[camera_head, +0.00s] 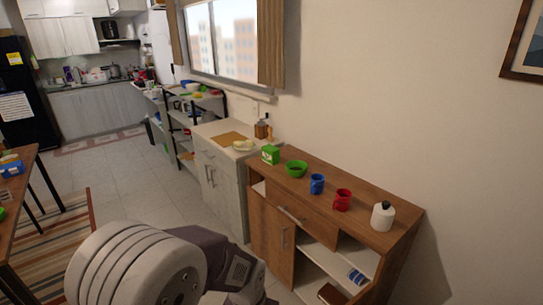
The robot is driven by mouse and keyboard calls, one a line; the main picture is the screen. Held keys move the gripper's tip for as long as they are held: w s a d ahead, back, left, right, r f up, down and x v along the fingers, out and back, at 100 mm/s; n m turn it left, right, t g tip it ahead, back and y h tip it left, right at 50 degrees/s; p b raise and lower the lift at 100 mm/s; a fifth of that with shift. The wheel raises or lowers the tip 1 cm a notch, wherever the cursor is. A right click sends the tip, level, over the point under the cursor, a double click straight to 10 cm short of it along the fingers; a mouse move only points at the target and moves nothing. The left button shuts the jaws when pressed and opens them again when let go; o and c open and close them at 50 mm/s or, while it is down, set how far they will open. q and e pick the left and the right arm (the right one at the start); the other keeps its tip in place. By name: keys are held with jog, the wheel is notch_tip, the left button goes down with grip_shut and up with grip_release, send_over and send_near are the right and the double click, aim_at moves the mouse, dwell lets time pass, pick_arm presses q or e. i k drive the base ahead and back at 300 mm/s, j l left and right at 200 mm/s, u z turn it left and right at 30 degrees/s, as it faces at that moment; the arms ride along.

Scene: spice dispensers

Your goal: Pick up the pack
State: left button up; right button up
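A small green box with a pale label (270,154), which looks like a pack, stands at the far left end of the brown wooden cabinet's top (330,184). It is upright, with nothing touching it from my arms. A blue box-like item (12,168) lies on the table at the left edge; I cannot tell whether it is a pack. Part of my own arm fills the bottom middle of the view. Neither gripper's fingers show.
Right of the green box stand a green bowl (297,169), blue cup (317,183), red cup (342,200) and white bottle (383,216). A grey counter (220,134) adjoins the cabinet. The tiled floor (150,190) is clear.

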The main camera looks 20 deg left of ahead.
aim_at(270, 154)
jog(key=j+z, duration=0.25)
jog(key=j, duration=0.7)
jog(key=j+z, duration=0.2)
jog(key=j, duration=0.75)
jog(key=k+j+z, duration=0.1)
jog(key=j+z, duration=0.15)
jog(key=j, duration=0.7)
jog(key=i+j+z, duration=0.1)
jog(key=j, duration=0.25)
jog(key=i+j+z, duration=0.1)
jog(key=i+j, duration=0.2)
jog(key=i+j+z, duration=0.15)
jog(key=j, duration=0.35)
jog(key=i+j+z, duration=0.1)
jog(key=j, duration=0.35)
jog(key=i+j+z, duration=0.1)
jog(key=i+j, duration=0.15)
jog(key=j, duration=0.2)
jog(key=i+j+z, duration=0.1)
jog(key=j, duration=0.35)
jog(key=i+j+z, duration=0.1)
jog(key=j, duration=0.35)
jog(key=i+j+z, duration=0.15)
jog(key=j, duration=0.3)
